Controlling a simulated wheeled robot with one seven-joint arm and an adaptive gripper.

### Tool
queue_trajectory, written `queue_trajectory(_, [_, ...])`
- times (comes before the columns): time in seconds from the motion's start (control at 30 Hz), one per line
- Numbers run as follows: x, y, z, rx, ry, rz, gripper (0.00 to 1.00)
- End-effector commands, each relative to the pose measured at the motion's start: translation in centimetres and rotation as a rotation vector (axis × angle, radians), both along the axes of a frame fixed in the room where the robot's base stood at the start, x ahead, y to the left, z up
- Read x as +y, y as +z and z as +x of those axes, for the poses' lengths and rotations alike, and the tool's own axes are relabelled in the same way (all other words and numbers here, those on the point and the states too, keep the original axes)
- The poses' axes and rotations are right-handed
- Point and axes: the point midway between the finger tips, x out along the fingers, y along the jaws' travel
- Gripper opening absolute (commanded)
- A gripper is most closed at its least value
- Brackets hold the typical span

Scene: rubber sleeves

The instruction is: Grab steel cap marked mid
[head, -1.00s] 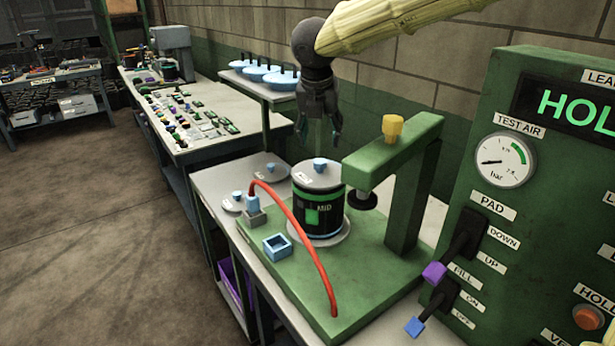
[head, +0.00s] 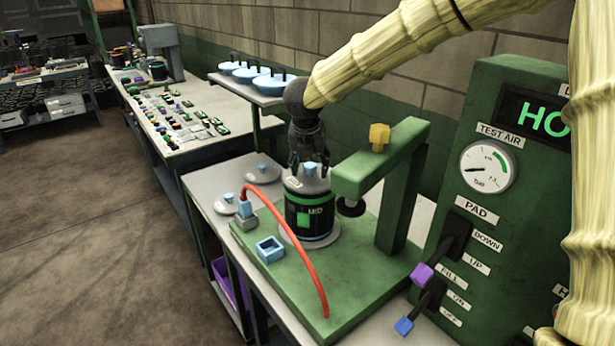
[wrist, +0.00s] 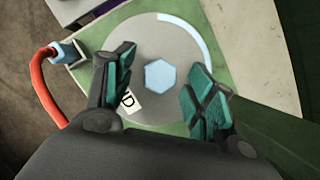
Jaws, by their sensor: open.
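The steel cap (head: 304,183) is a grey disc with a light blue hexagonal knob, sitting on top of the black and green drum marked MID (head: 310,214). In the wrist view the cap (wrist: 158,48) lies straight below my gripper, its knob (wrist: 160,75) between the fingers and a white tag, partly hidden by the left finger, showing a D. My gripper (head: 308,170) is open just above the cap, with teal finger pads (wrist: 160,95) on either side of the knob. I cannot tell whether the fingertips touch the cap.
The drum stands on a green fixture base (head: 335,290). A green press arm (head: 385,160) stands close on the right. A red hose (head: 305,240) arches in front. Two other grey caps (head: 262,172) lie behind left. A green control panel (head: 505,220) stands at the right.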

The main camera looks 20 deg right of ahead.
Motion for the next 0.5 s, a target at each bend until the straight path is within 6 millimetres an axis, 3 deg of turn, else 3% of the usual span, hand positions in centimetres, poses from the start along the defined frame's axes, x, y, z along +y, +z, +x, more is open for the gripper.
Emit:
queue_trajectory(0.23, [-0.01, -0.11, 0.05, -0.001, 0.0, 0.0, 0.56])
queue_trajectory(0.5, [0.01, -0.1, 0.06, -0.001, 0.0, 0.0, 0.06])
